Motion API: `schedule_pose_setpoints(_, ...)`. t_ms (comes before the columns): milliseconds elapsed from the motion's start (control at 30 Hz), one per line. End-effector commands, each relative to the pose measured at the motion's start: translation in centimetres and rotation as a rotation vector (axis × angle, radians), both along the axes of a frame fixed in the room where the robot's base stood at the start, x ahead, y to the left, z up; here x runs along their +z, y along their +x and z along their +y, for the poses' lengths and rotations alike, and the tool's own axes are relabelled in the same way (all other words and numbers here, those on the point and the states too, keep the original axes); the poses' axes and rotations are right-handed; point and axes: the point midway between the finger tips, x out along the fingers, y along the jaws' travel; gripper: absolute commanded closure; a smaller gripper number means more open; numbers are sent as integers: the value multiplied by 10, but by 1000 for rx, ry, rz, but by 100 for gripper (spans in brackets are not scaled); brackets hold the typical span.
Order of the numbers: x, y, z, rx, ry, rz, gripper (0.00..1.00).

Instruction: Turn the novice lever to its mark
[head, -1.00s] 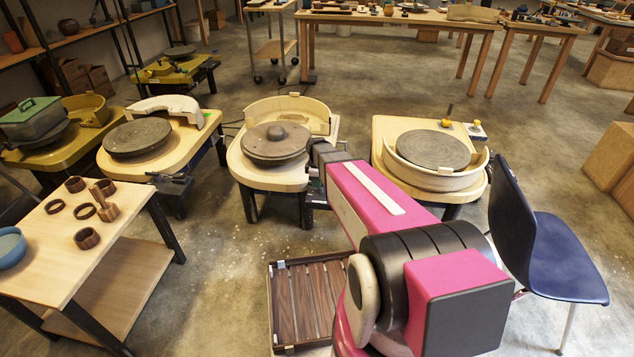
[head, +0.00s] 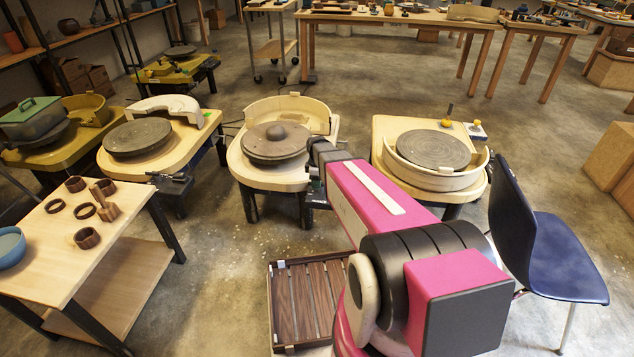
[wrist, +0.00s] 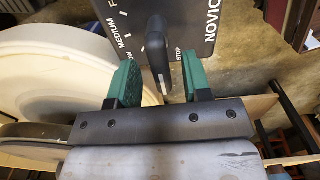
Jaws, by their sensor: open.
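The lever (wrist: 157,55) is a dark bar with a pale, worn end, on a dark panel (wrist: 112,14) in the wrist view. The lever's pale end points down, close to STOP. My gripper (wrist: 160,78) has two green fingers, open, one on each side of the lever with a gap on both sides. The left finger covers part of the panel's print. In the head view my arm hides the lever and most of the gripper.
A potter's wheel (head: 275,142) stands just beyond my gripper, another (head: 432,150) to its right. A blue chair (head: 560,255) is right of my arm. A slatted crate (head: 310,300) lies in front. A table (head: 60,250) with wooden rings stands left. Floor between them is open.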

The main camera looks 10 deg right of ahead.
Motion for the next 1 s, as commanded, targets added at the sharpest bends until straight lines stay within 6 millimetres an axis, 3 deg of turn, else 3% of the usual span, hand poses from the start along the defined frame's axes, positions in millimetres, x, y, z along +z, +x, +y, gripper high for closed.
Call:
schedule_pose_setpoints(600,92,-1,0,0,0,-1,55)
schedule_pose_setpoints(1000,104,0,0,1,0,0,55)
